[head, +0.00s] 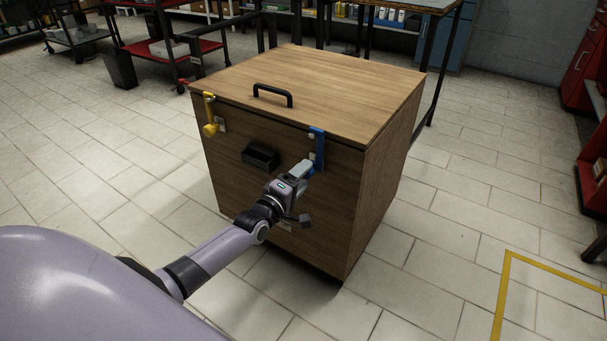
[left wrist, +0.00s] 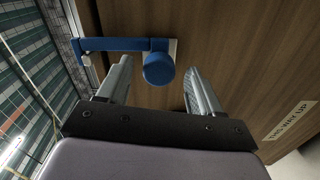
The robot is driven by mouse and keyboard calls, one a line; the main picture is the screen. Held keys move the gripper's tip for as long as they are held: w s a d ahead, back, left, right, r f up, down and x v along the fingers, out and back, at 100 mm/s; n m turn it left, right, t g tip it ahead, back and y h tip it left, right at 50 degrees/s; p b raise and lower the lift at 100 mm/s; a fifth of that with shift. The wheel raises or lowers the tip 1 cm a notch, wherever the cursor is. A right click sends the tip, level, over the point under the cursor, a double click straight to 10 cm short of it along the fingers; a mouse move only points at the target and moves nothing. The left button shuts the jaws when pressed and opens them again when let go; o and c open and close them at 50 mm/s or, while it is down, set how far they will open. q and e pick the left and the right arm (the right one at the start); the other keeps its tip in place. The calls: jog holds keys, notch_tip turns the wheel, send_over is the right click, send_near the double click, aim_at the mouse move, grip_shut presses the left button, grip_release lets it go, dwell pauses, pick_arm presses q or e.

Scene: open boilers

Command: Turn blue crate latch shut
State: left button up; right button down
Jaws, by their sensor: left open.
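The blue latch (head: 317,146) is on the front of the wooden crate (head: 345,90), near its right edge under the lid. In the left wrist view the blue latch (left wrist: 125,44) has a long bar, a bend and a round knob (left wrist: 158,69). My left gripper (head: 303,167) is at the crate front, just below and left of the latch. In the left wrist view my left gripper (left wrist: 156,82) is open, with the knob between or just beyond its fingertips; I cannot tell whether they touch. My right gripper is not in view.
A yellow latch (head: 210,115) is at the crate's front left. A black handle (head: 272,94) is on the closed lid, and a dark recessed grip (head: 261,157) is on the front. Shelving and carts stand behind.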

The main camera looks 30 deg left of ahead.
pick_arm(q)
jog(key=s+p, duration=0.1)
jog(key=s, duration=0.5)
jog(key=shift+a+p, duration=0.1)
jog(key=shift+p, duration=0.2)
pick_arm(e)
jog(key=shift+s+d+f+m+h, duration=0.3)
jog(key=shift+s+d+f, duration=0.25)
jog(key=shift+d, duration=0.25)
pick_arm(q)
jog(key=shift+w, duration=0.1)
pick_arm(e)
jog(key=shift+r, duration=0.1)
